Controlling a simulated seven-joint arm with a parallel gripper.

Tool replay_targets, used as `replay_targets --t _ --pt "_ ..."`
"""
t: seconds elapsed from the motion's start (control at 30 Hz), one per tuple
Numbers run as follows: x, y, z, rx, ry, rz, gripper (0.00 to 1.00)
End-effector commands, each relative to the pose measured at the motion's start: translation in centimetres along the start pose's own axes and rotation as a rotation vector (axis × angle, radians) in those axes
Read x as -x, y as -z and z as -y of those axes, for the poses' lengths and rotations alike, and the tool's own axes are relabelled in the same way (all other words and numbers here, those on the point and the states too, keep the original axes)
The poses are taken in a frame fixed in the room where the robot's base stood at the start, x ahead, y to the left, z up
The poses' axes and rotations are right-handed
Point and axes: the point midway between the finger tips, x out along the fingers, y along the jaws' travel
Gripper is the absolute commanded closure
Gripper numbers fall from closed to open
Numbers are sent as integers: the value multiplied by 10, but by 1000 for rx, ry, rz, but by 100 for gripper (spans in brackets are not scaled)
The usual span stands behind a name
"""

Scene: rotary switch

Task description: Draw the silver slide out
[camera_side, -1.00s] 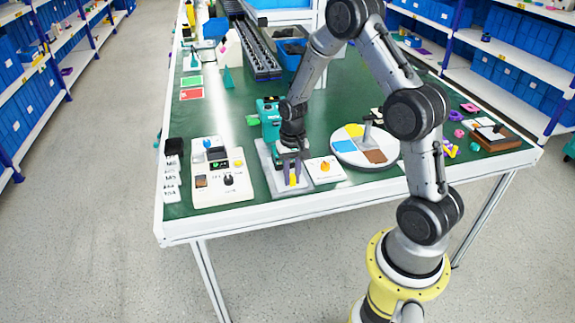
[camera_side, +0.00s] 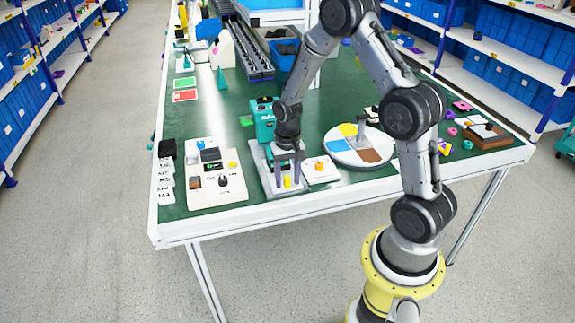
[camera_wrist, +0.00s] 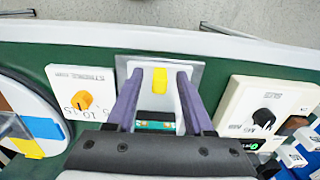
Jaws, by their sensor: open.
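The silver slide looks to be the light grey plate (camera_wrist: 130,64) under my gripper, with a yellow tab (camera_wrist: 160,81) standing near its outer end. In the side view the grey plate (camera_side: 268,186) lies near the table's front edge, in front of a teal machine (camera_side: 264,122). My gripper (camera_side: 288,184) points down over the plate and is open. Its two purple fingers stand on either side of the yellow tab, with a gap showing at each side in the wrist view (camera_wrist: 159,76). Part of the plate is hidden by the fingers and the gripper body.
A white panel with an orange knob (camera_side: 319,168) sits close on the right. A white control panel with a black knob (camera_side: 223,182) is on the left. A round coloured turntable (camera_side: 358,146) stands beyond the orange-knob panel. The table's front edge is close.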

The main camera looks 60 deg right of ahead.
Motion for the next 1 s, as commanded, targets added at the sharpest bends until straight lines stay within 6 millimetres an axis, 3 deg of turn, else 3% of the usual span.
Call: replay_targets --t 0.6,0.8,1.0 --pt "115 1 0 0 2 -4 48" --pt "132 0 0 0 1 -1 48" --pt "134 0 0 0 0 0 48"
